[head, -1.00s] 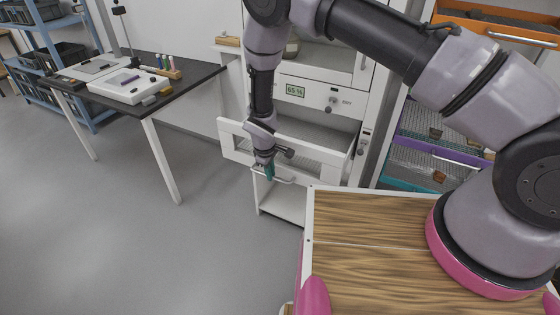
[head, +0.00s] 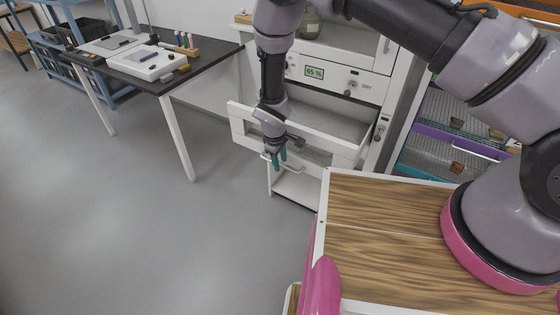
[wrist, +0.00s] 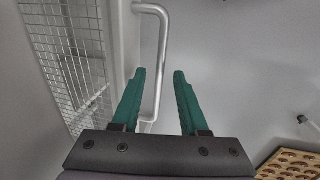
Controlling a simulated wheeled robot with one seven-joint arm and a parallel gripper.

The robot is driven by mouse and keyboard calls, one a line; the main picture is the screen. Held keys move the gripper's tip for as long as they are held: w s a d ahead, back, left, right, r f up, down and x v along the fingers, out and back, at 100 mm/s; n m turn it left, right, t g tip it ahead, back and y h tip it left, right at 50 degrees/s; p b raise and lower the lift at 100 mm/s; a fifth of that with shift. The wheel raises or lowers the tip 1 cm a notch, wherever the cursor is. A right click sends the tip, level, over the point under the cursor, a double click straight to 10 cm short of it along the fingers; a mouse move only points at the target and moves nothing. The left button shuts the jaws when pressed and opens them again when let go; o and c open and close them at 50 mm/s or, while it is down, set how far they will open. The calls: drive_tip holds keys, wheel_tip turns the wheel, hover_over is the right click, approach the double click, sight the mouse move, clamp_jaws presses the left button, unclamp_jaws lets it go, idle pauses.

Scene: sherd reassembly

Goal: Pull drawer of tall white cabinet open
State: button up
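The tall white cabinet (head: 335,75) has a "65 %" display panel on its front. Its white drawer (head: 343,157) stands pulled well out below that panel, with the inside visible from above. The drawer's metal bar handle (head: 295,170) is on its front face; it also shows in the wrist view (wrist: 163,45). My gripper (head: 277,163) is at the handle, pointing down. In the wrist view its two teal fingers (wrist: 158,74) are spread apart, with the handle bar between or just in front of them and a gap on each side. It holds nothing.
A black-topped table (head: 205,70) with a white device (head: 147,64) stands at the left. A blue rack (head: 70,50) is behind it. A unit with a purple-fronted drawer (head: 440,140) is at the right. The grey floor at left is clear.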

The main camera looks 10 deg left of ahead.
wheel_tip(320, 180, up, 11)
drive_tip(key=s, duration=0.2)
drive_tip(key=shift+a+f, duration=0.2)
drive_tip(key=shift+a, duration=0.15)
